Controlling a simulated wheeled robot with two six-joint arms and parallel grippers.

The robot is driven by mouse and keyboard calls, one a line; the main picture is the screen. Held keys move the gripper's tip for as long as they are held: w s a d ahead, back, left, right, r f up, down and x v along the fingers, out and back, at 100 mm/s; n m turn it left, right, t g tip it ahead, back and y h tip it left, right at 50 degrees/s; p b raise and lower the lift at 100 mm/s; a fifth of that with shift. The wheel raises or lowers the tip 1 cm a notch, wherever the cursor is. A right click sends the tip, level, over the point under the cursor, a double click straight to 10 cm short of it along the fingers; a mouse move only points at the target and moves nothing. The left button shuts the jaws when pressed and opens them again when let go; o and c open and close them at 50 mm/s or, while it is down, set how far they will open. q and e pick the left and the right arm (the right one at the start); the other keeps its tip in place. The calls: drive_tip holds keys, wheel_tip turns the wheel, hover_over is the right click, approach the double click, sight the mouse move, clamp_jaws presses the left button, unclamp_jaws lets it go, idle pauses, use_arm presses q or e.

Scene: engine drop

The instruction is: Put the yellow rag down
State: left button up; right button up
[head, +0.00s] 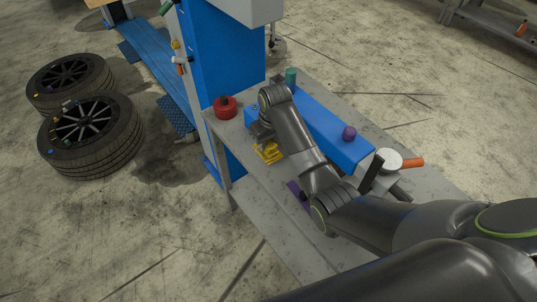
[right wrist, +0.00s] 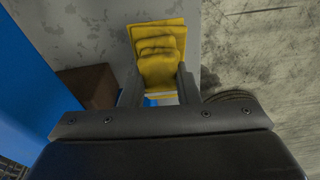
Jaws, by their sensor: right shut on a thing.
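The yellow rag (head: 268,153) shows just below my right gripper (head: 262,134) in the head view, over the left part of the grey workbench (head: 262,196). In the right wrist view the folded rag (right wrist: 160,50) sits between the two fingers of my right gripper (right wrist: 158,88), which is shut on it. The rag's upper part sticks out beyond the fingertips, with grey bench surface behind it. I cannot tell whether the rag touches the bench. My left gripper is not in view.
A red round can (head: 225,108) stands at the bench's left end. A blue post (head: 222,52) rises behind. The bench's front strip is mostly clear.

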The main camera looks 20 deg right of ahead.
sight(269, 154)
drive_tip(key=shift+f, duration=0.8)
wheel_tip(269, 154, down, 4)
drive_tip(key=shift+f+p, duration=0.1)
drive_tip(key=shift+p, duration=0.85)
drive_tip(key=o, duration=0.9)
